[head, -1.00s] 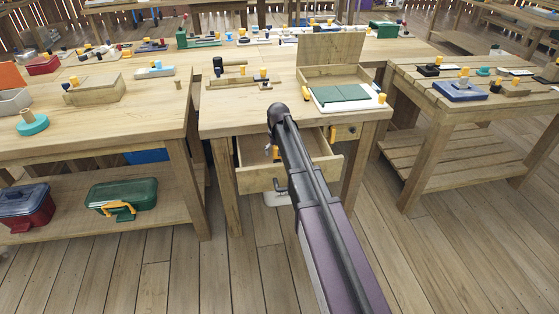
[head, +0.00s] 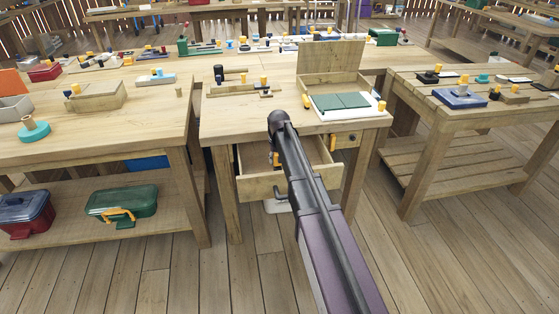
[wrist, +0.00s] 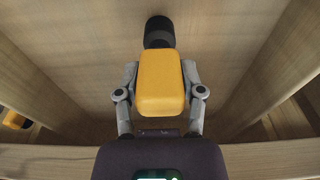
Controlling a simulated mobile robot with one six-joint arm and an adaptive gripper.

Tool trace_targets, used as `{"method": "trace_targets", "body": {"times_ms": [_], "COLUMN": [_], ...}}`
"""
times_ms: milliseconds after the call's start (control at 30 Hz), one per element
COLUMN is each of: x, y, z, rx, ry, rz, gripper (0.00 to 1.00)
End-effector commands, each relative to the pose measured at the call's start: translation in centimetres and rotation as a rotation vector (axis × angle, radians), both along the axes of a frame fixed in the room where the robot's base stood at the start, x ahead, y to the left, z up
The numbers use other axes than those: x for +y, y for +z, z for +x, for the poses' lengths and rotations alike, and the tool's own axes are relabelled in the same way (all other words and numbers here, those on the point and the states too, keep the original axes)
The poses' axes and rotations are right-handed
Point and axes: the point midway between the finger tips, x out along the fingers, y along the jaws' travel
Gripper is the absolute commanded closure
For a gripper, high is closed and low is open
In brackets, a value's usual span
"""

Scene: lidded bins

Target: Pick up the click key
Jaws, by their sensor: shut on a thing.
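The click key, as I take it, has a yellow block-shaped part (wrist: 161,82) and a black round end (wrist: 159,32) in the wrist view. My gripper (wrist: 160,86) is shut on the yellow part, with one grey finger on each side. The key is over the open wooden drawer (wrist: 90,45), whose floor and side walls surround it in this view. In the head view the drawer (head: 262,186) is pulled out below the middle table. A small yellow and dark spot shows inside it, and my arm hides much of the rest.
The middle table (head: 225,122) stands above the drawer and holds an open wooden box (head: 333,58) and a green-and-white board (head: 340,101). A side table (head: 430,102) stands to the right. A green toolbox (head: 121,205) sits on the left lower shelf.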

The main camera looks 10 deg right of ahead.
Motion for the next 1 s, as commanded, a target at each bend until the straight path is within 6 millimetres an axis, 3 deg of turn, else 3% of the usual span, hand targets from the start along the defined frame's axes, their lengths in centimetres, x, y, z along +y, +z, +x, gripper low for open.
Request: {"method": "trace_targets", "body": {"times_ms": [1000], "x": [0.0], "y": [8.9], "z": [0.0], "rx": [0.0], "ry": [-0.001], "rz": [0.0], "gripper": [0.99]}}
